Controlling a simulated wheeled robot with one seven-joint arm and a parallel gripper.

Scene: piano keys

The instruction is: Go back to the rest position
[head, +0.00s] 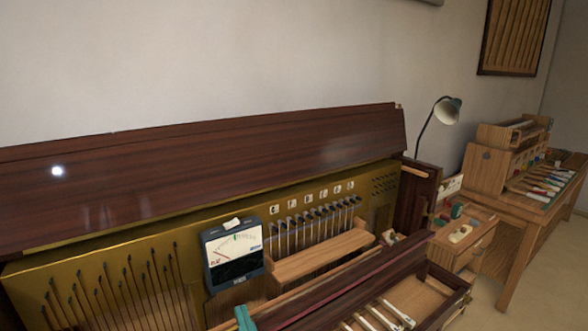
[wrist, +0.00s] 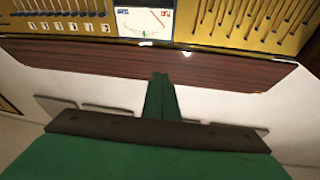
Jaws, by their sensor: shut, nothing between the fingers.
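My gripper (wrist: 160,95) shows in the wrist view as green fingers pressed together, shut and empty. It points toward the piano, whose picture is upside down there. The open piano (head: 210,170) fills the lower left of the head view, with a dark wood lid (head: 200,165) and a gold-coloured plate (head: 90,275). In the wrist view the lid (wrist: 100,55) lies beyond the fingertips. A small green piece at the bottom edge of the head view may be my gripper's tip; I cannot tell.
A dial meter (head: 233,255) stands against the plate, beside a row of hammers (head: 310,225). An open drawer (head: 410,298) holds several pale keys. At right are a small cabinet (head: 470,245), a green lamp (head: 447,110) and a workbench (head: 530,205) with tools. Floor shows at lower right.

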